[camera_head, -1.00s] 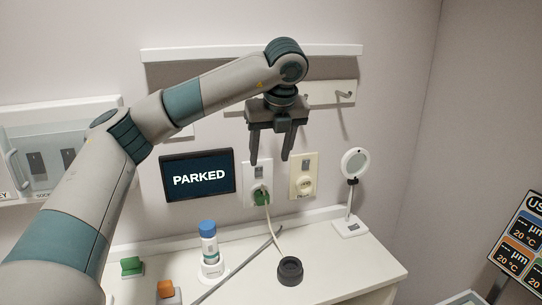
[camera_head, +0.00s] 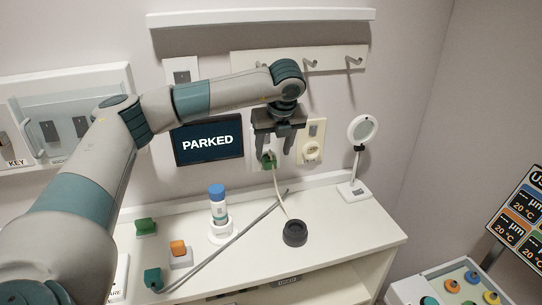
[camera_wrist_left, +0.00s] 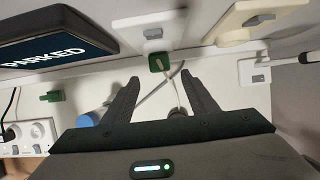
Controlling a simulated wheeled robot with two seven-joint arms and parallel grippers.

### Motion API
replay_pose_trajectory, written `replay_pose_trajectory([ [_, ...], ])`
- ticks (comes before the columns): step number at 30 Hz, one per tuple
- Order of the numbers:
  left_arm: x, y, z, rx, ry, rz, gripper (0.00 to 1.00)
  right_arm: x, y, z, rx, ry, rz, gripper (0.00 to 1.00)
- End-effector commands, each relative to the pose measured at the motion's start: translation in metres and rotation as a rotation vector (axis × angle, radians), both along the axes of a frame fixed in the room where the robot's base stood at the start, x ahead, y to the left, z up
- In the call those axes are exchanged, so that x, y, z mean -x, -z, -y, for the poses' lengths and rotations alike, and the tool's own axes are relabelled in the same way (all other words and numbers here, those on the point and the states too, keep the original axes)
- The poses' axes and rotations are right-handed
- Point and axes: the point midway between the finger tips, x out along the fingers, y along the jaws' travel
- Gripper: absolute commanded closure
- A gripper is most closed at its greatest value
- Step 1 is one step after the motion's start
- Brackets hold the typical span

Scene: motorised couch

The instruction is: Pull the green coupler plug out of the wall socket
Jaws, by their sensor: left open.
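The green coupler plug (camera_head: 268,163) sits in the white wall socket, with a pale cable hanging from it to the counter. In the left wrist view the plug (camera_wrist_left: 157,63) is at the lower end of the white socket plate (camera_wrist_left: 153,35). My left gripper (camera_head: 276,158) is open and points down in front of the socket, partly hiding it. In the left wrist view its fingertips (camera_wrist_left: 160,77) lie either side of the plug's line, the plug appearing just beyond them. I see no contact. My right gripper is in no view.
A cream wall socket (camera_head: 311,143) is close to the right. The PARKED screen (camera_head: 208,141) is to the left.

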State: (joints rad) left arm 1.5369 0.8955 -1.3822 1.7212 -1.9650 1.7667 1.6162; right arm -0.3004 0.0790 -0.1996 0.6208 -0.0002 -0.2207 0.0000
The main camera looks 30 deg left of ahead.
Motion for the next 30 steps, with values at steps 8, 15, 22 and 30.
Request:
replay_pose_trajectory([
  [8,-0.01,0.036,-0.012,0.0,-0.002,-0.002,0.47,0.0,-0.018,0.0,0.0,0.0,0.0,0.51],
  [15,-0.014,0.052,-0.017,-0.001,0.0,-0.001,0.47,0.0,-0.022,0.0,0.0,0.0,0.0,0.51],
  [22,-0.015,0.054,-0.017,0.0,-0.001,0.0,0.47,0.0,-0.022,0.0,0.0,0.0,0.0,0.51],
  [30,-0.015,0.054,-0.017,0.0,-0.001,0.0,0.85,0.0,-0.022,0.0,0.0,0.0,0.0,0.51],
])
